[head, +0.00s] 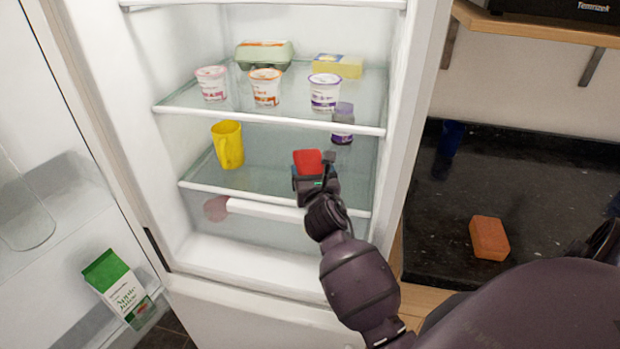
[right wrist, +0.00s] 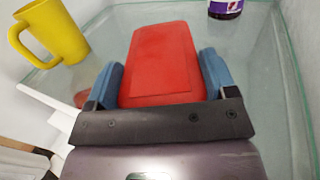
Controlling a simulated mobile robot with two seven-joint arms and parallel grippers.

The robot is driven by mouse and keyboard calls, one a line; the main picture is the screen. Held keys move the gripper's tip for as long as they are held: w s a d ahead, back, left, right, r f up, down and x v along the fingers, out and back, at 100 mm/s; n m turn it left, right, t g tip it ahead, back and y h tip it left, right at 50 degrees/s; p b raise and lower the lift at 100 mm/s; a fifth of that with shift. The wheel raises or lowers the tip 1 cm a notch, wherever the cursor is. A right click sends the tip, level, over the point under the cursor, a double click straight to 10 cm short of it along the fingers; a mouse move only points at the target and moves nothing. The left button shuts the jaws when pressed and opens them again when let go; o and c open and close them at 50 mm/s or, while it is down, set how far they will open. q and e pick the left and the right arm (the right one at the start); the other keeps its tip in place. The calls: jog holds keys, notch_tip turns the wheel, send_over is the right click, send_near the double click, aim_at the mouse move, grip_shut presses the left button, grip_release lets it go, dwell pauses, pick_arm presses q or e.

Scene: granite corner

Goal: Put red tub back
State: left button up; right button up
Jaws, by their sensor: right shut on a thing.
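The red tub (head: 308,162) is at the lower glass shelf (head: 265,165) of the open fridge, toward the shelf's right side. My right gripper (head: 311,172) is shut on it, reaching in over the shelf's front edge. In the right wrist view the red tub (right wrist: 162,62) sits between the two blue fingers of the gripper (right wrist: 160,85), one on each side. I cannot tell whether the tub's underside touches the glass. My left gripper is not in view.
A yellow mug (head: 228,145) stands left on the same shelf; a purple-labelled jar (head: 343,123) stands behind the tub. Yogurt cups (head: 265,88), an egg carton (head: 264,54) and a yellow pack (head: 338,66) occupy the shelf above. Glass between mug and tub is clear.

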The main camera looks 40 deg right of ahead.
jog(key=shift+r, duration=0.1)
jog(key=shift+f, duration=0.2)
jog(key=o, duration=1)
jog(key=shift+r, duration=0.15)
jog(key=v, duration=1.2)
jog(key=shift+s, duration=0.1)
